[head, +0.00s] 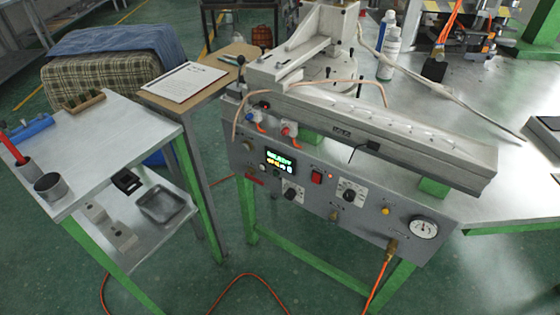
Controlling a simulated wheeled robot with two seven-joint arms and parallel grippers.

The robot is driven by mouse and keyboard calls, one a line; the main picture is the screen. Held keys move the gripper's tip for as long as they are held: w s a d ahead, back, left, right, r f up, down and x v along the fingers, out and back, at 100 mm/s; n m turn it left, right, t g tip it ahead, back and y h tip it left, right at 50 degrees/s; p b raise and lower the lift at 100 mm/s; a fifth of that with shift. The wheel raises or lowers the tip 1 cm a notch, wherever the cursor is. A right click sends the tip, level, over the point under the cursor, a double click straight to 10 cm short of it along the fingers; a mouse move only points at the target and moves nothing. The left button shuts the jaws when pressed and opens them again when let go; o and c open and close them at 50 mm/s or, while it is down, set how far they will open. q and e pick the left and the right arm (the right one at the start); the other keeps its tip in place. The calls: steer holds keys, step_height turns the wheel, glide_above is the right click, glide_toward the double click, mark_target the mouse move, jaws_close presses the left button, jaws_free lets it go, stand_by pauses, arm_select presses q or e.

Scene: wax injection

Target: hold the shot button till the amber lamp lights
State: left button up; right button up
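The grey control panel (395,237) hangs on the front of the machine bench. A small round amber lamp or button (385,211) sits on its right part; I cannot tell whether it is lit. I cannot tell for sure which control is the shot button. Neither of my grippers is in view.
A pressure gauge (423,228) and an orange hose (378,286) are at the panel's right end. A long grey machine bed (440,152) lies above the panel. A metal side table (105,140) with cups stands left. Green floor is free in front.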

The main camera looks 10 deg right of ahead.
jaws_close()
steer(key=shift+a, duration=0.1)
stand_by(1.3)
